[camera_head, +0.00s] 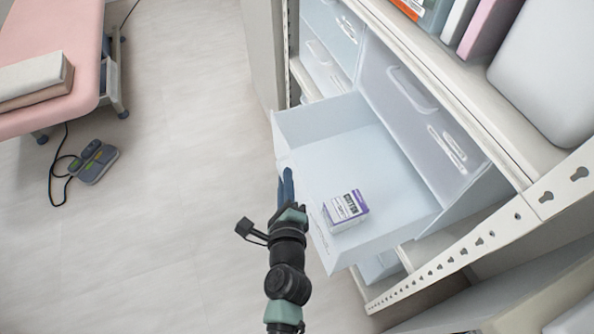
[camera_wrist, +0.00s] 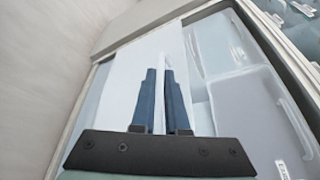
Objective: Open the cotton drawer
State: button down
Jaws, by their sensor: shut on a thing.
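The cotton drawer (camera_head: 390,172) is a pale, translucent bin and stands pulled well out of the shelf unit. A small white and purple box marked as cotton (camera_head: 345,211) lies inside it near the front. My gripper (camera_head: 287,176) is at the drawer's front panel, its blue fingers shut on part of that front. In the wrist view my gripper (camera_wrist: 162,74) has a thin white edge of the drawer front (camera_wrist: 162,50) between its fingers. The exact grip on the handle is hidden by the fingers.
Closed drawers with handles (camera_head: 415,95) sit beside the open one. The metal shelf unit (camera_head: 480,235) borders it on the right. Clear floor (camera_head: 180,200) lies to the left. A pink treatment bed (camera_head: 80,45) and a foot pedal with a cable (camera_head: 93,163) are at far left.

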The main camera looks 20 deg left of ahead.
jog(key=shift+s+a, duration=0.35)
jog(key=shift+s, duration=0.05)
jog(key=c, duration=1.2)
grip_release()
jog(key=shift+s, duration=0.15)
jog(key=shift+b+v, duration=0.75)
jog(key=shift+v, duration=5.6)
jog(key=shift+d, duration=0.1)
